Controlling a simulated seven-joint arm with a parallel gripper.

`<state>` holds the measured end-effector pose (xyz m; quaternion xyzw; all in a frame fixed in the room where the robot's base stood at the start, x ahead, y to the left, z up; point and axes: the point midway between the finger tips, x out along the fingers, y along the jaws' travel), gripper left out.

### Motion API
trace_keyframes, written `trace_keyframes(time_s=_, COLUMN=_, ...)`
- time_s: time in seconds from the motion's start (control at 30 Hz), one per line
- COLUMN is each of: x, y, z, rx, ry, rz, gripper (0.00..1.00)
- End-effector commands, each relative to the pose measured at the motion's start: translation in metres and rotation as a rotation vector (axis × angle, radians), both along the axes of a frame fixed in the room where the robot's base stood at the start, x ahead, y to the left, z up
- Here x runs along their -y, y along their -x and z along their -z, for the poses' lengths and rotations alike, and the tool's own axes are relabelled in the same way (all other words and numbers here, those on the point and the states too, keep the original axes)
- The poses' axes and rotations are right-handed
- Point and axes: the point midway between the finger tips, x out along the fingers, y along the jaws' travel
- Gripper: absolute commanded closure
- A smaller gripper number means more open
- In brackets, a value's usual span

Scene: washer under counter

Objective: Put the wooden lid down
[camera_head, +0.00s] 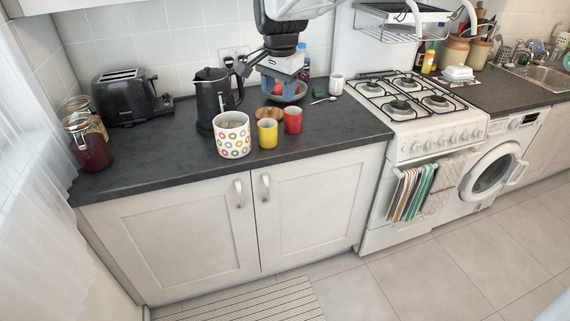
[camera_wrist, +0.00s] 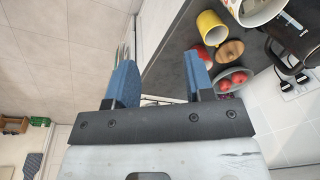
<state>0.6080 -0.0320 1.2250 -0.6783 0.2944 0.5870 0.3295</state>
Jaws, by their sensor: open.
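The wooden lid (camera_head: 268,112) is a small brown round piece on the dark counter, behind the yellow mug and left of the red mug. It also shows in the wrist view (camera_wrist: 230,52), between the red mug and the fruit bowl. Whether the lid lies fully flat is hard to tell.
A patterned pot (camera_head: 232,136), yellow mug (camera_head: 267,134) and red mug (camera_head: 292,120) stand close to the lid. A black kettle (camera_head: 212,101) is to the left. The bowl (camera_head: 293,98) is partly hidden by my gripper. The counter's front right is clear, beside the stove (camera_head: 412,105).

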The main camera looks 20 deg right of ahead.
Motion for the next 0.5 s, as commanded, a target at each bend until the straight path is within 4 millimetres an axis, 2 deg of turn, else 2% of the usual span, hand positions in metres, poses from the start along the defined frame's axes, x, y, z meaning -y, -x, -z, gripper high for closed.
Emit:
trace_keyframes(time_s=0.03, x=-0.002, y=0.016, z=0.0, rx=0.006, ry=0.005, rz=-0.038, gripper=0.52)
trace_keyframes(time_s=0.1, x=-0.005, y=0.035, z=0.001, rx=0.011, ry=0.014, rz=-0.093, gripper=0.52)
trace_keyframes(time_s=0.5, x=-0.017, y=0.144, z=0.022, rx=0.04, ry=0.067, rz=-0.411, gripper=0.52)
